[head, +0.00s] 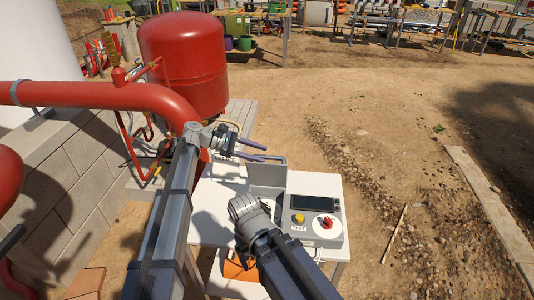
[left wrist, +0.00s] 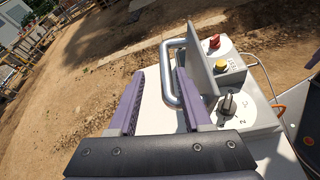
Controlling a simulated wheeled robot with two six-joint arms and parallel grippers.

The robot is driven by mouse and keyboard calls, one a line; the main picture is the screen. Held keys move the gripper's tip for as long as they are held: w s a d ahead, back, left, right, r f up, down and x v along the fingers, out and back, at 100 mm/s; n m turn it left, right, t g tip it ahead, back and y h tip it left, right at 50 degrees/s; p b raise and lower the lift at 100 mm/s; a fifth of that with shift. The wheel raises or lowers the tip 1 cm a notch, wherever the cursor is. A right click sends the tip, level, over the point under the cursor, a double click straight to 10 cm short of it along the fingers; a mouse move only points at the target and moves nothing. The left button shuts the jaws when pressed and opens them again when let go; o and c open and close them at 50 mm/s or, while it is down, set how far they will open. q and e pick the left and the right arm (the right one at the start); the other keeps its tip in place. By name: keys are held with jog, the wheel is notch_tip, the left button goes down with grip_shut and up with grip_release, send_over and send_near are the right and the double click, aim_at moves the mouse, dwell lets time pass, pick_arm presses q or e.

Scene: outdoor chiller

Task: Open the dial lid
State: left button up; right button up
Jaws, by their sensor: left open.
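The dial lid (head: 267,174) is a grey plate standing up from the control box on the white table. It also stands raised in the left wrist view (left wrist: 201,72), with a grey U-shaped handle (left wrist: 165,72) on its face. A dial (left wrist: 228,104) with a dark knob lies uncovered beside it. My left gripper (head: 250,151) is open, its purple fingers just behind and above the lid. In the left wrist view its fingertips (left wrist: 158,72) are on either side of the handle bar; contact cannot be told.
The control box (head: 331,186) carries a dark screen (head: 315,203), a yellow button (head: 298,218) and a red knob (head: 327,223). A red tank (head: 183,62) and a thick red pipe (head: 90,95) stand at the left. Open dirt ground lies to the right.

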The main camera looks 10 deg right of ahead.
pick_arm(q)
jog(key=p+v, duration=0.1)
jog(key=v, duration=0.2)
jog(key=shift+a+r, duration=0.1)
jog(key=shift+a, duration=0.3)
